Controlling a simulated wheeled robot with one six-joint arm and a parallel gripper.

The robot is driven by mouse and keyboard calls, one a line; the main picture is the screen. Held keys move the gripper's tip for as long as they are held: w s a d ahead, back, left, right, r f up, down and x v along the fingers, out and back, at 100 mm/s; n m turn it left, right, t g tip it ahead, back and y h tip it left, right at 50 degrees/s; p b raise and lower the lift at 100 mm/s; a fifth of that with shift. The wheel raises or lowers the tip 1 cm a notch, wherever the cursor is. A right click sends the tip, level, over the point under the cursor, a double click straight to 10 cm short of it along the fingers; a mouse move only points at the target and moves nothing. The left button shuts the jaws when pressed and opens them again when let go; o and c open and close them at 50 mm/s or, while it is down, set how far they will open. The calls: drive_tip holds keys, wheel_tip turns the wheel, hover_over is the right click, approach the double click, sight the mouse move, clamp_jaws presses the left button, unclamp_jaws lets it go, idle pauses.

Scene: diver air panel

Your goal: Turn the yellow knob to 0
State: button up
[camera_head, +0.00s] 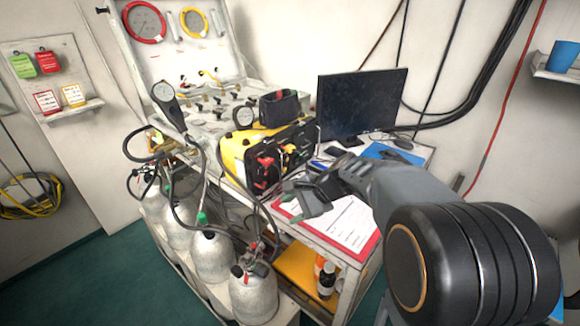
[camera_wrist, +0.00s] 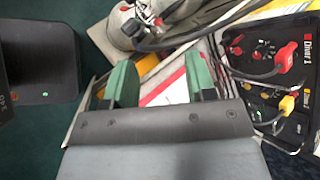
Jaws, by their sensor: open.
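The yellow knob (camera_wrist: 287,104) appears as a small yellow part on the dark panel of the yellow case, at the right of the wrist view. It is small in the head view (camera_head: 289,149), and its pointer and setting cannot be read. A red part sits beside it under the "Diver 1" label. My gripper (camera_head: 308,194) is open and empty, right of and a little below the panel in the head view. In the wrist view my two green fingers (camera_wrist: 160,80) stand apart, left of the panel and clear of the knob.
The yellow case (camera_head: 232,155) stands on the bench. A red clipboard with paper (camera_head: 345,225) lies at the bench front, near my gripper. A monitor (camera_head: 362,103) stands behind. Grey cylinders (camera_head: 212,255) and dark hoses crowd the left front.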

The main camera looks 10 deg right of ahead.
drive_tip(key=w+d+f+m+t+y+b, duration=0.1)
drive_tip(key=w+d+f+m+t+y, duration=0.2)
drive_tip(key=w+m, duration=0.5)
drive_tip(key=m+t+b, duration=0.2)
drive_tip(key=m+t, duration=0.5)
drive_tip(key=m, duration=0.2)
approach(288, 159)
drive_tip(key=v, duration=0.4)
drive_tip(key=shift+s+a+f, duration=0.2)
drive_tip(key=shift+s+f, duration=0.1)
drive_tip(key=shift+s, duration=0.25)
drive_tip(key=shift+w+d+m, duration=0.1)
drive_tip(key=shift+w+m, duration=0.15)
drive_tip(key=shift+m, duration=0.05)
drive_tip(key=shift+t, duration=0.3)
drive_tip(key=p+x, duration=0.1)
drive_tip(key=x, duration=1.2)
drive_tip(key=shift+w, duration=0.2)
drive_tip(key=shift+c, duration=0.4)
drive_tip(key=c, duration=0.8)
drive_tip(key=shift+c, duration=0.2)
drive_tip(key=shift+f+b, duration=0.1)
drive_tip(key=shift+b, duration=0.35)
